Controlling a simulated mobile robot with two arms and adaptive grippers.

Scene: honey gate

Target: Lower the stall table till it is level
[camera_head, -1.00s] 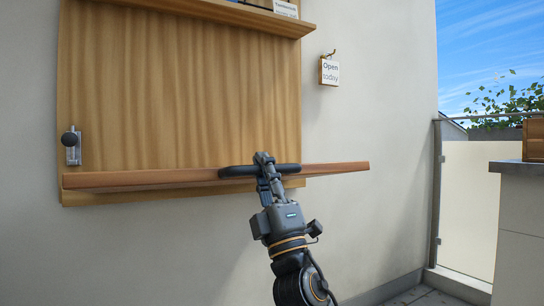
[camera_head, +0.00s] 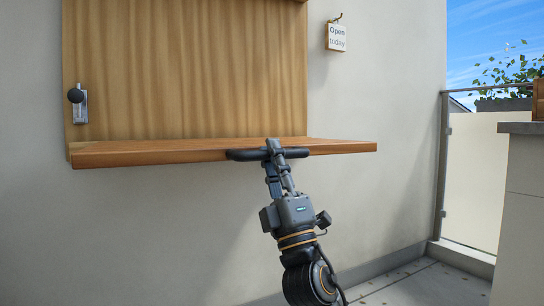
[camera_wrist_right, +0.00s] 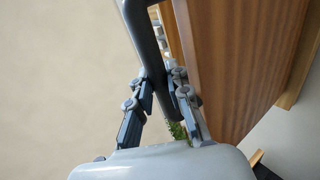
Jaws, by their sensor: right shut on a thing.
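The stall table (camera_head: 190,150) is a wooden flap that stands out from the wooden wall panel. Its front edge and a thin strip of its top show in the head view. A dark bar handle (camera_head: 240,155) runs along its front edge. My right gripper (camera_head: 273,152) is shut on this handle. In the right wrist view the fingers (camera_wrist_right: 160,95) close around the dark handle (camera_wrist_right: 145,40), beside the table's wooden face (camera_wrist_right: 235,60). My left gripper is not in view.
A latch with a dark knob (camera_head: 76,96) is on the panel (camera_head: 190,70) at left. A small "Open today" sign (camera_head: 337,37) hangs on the wall. A glass railing (camera_head: 470,180) and a grey counter (camera_head: 520,200) stand at right. Below the table is free room.

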